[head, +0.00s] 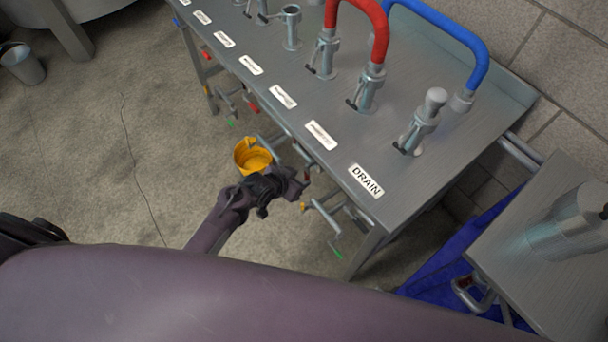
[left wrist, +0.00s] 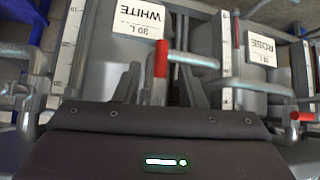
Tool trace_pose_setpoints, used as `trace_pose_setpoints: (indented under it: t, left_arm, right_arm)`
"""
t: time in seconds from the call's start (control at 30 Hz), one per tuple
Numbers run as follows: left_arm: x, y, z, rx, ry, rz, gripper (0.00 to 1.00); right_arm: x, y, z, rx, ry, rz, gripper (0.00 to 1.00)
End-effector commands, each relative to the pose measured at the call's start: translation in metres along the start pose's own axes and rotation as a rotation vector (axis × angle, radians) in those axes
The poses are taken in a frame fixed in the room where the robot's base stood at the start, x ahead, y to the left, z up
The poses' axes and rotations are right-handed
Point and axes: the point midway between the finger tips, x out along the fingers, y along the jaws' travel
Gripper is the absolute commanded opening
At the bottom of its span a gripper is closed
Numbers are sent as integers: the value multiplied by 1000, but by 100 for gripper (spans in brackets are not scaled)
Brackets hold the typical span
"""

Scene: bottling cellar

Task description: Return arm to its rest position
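My left gripper (head: 296,184) is beside the front edge of the steel bench (head: 440,150), below its labelled top, near the valve handles. In the left wrist view the fingers of my left gripper (left wrist: 174,92) stand apart with a gap between them, and I see nothing held. A red-ended lever (left wrist: 160,60) shows just beyond them; I cannot tell whether they touch it. My left forearm runs back from the gripper to the lower left in the head view. My right gripper is not in view.
A yellow container (head: 253,156) is close beside my left gripper. Red (head: 379,30) and blue (head: 440,22) hoses arch over the bench. White (left wrist: 140,22) and rose (left wrist: 261,48) labels show in the wrist view. A side table (head: 560,290) stands right. Floor (head: 90,150) is open at left.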

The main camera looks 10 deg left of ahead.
Motion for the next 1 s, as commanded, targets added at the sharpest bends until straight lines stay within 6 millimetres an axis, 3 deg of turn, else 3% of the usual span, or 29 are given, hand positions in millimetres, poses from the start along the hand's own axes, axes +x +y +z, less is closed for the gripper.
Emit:
trace_pose_setpoints:
  t: [0.23,0.8,0.87,0.93,1.0]
  left_arm:
    - [-20,0,0,0,0,0,37]
    - [-20,0,1,-1,-1,0,37]
    - [-19,1,7,-7,-10,0,37]
    - [-14,3,25,-23,-36,-1,37]
    - [-8,7,58,-52,-82,-6,37]
  right_arm:
    - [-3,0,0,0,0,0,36]
    - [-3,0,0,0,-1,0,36]
    - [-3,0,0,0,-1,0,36]
    - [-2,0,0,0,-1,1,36]
    - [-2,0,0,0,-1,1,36]
